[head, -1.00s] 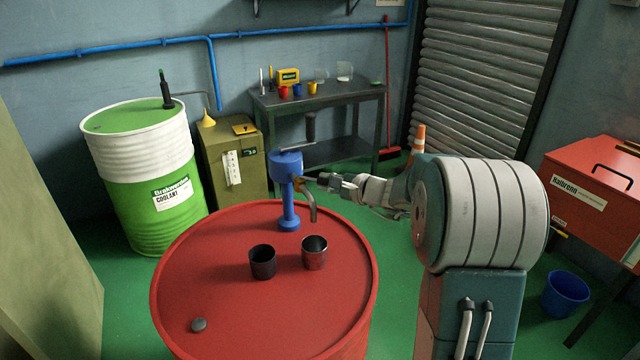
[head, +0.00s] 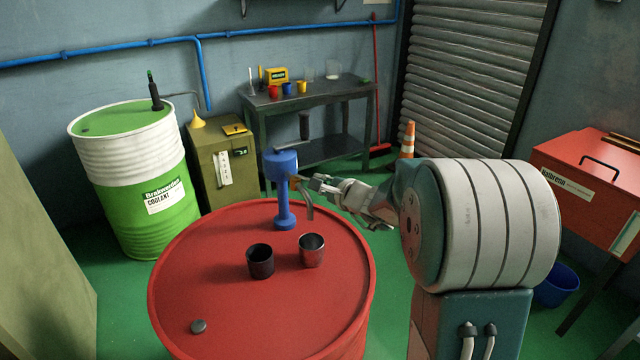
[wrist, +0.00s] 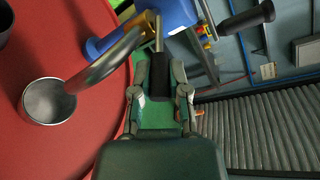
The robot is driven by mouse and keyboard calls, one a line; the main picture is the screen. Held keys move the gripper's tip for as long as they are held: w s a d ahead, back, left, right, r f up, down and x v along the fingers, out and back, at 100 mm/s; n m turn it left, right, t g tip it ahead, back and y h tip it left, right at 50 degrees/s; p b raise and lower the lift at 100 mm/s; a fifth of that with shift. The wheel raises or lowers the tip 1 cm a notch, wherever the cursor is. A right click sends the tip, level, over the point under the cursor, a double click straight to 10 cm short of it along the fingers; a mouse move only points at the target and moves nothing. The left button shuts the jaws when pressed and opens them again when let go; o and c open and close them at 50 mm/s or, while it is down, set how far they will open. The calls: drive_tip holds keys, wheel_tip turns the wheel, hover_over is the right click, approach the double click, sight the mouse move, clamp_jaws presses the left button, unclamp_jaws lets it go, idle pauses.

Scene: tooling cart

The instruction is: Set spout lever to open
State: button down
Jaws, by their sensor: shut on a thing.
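A blue pump (head: 284,190) stands upright on the red drum (head: 215,330). It has a curved grey spout (wrist: 104,60) and a brass-coloured fitting (wrist: 143,22) at the spout's base. From the fitting, the spout lever (wrist: 160,80) runs as a thin metal rod to a dark grip. My gripper (wrist: 160,78) is shut on this dark grip, with one finger on each side. In the head view my gripper (head: 318,183) is just right of the pump, and it hides most of the lever. The exact lever setting is hard to tell.
A dark cup (head: 260,262) and a metal cup (head: 312,250) stand on the drum below the spout. A grey cap (head: 198,327) lies near its front. The pump's dark crank handle (head: 304,125) rises above it. A workbench (head: 330,97) stands behind.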

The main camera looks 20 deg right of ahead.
drive_tip(key=c, duration=0.6)
unclamp_jaws()
drive_tip(key=shift+a+f, duration=0.1)
drive_tip(key=shift+a, duration=0.05)
drive_tip(key=shift+s, duration=0.2)
drive_tip(key=v, duration=1.1)
drive_tip(key=shift+s, duration=0.2)
